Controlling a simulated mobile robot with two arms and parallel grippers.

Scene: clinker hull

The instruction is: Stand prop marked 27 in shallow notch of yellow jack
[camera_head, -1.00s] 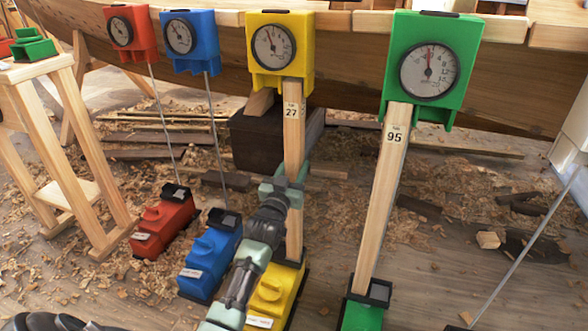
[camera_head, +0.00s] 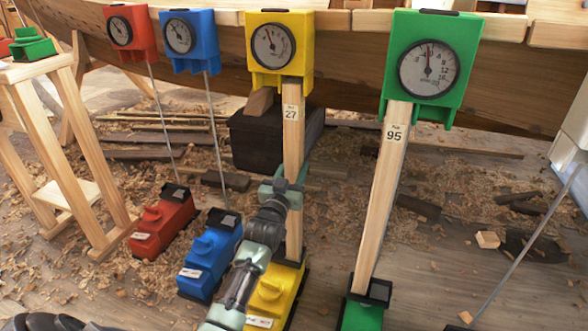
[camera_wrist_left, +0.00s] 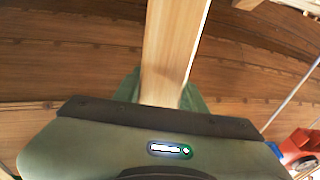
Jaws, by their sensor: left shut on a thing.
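The prop marked 27 (camera_head: 292,135) is a pale wooden stick, close to upright. Its top meets the underside of the yellow gauge box (camera_head: 281,50). Its foot is at the yellow jack (camera_head: 272,297) on the floor; my arm partly covers the jack, and I cannot tell which notch the foot is in. My left gripper (camera_head: 286,189) is shut on the prop at about mid-height. In the left wrist view the prop (camera_wrist_left: 172,50) rises from between the jaws. My right gripper is not seen.
The prop marked 95 (camera_head: 385,200) stands on the green jack (camera_head: 361,314) under the green gauge (camera_head: 431,66), close on the right. Red (camera_head: 163,222) and blue (camera_head: 211,257) jacks stand left. A wooden trestle (camera_head: 82,150) is far left. Shavings and offcuts litter the floor.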

